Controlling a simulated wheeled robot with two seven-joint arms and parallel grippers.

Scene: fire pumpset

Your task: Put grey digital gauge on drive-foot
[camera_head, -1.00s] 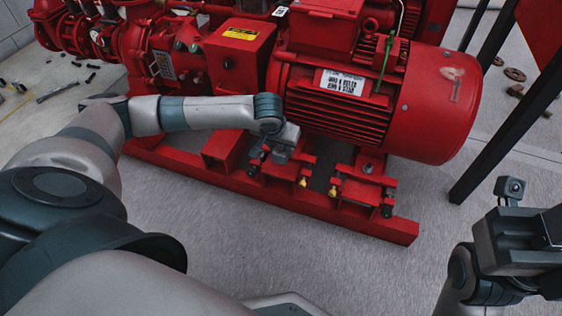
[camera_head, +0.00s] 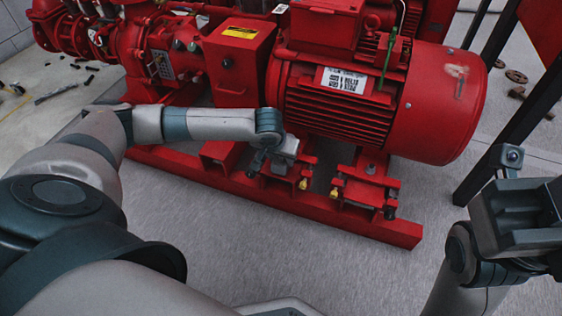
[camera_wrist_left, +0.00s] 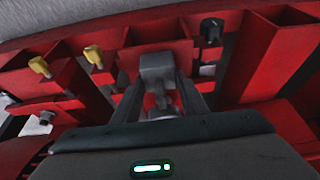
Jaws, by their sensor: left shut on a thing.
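In the left wrist view a small grey block (camera_wrist_left: 157,66), apparently the grey digital gauge, sits between my left gripper's fingers (camera_wrist_left: 160,92). No display shows on it. In the head view my left gripper (camera_head: 261,160) points down by the red foot brackets under the motor, and its jaws look small and partly hidden. It is shut on the gauge. The near red foot bracket (camera_head: 283,181), perhaps the drive-foot, lies just below it; I cannot tell whether the gauge touches it. My right gripper (camera_head: 515,212) is at the right edge, and its jaws cannot be made out.
The red motor (camera_head: 435,105) overhangs the feet. Yellow-tipped bolts (camera_head: 305,184) and dark knobs (camera_head: 390,213) stick out along the red base rail (camera_head: 330,216). A dark post (camera_head: 510,130) stands at the right. The grey floor in front is clear.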

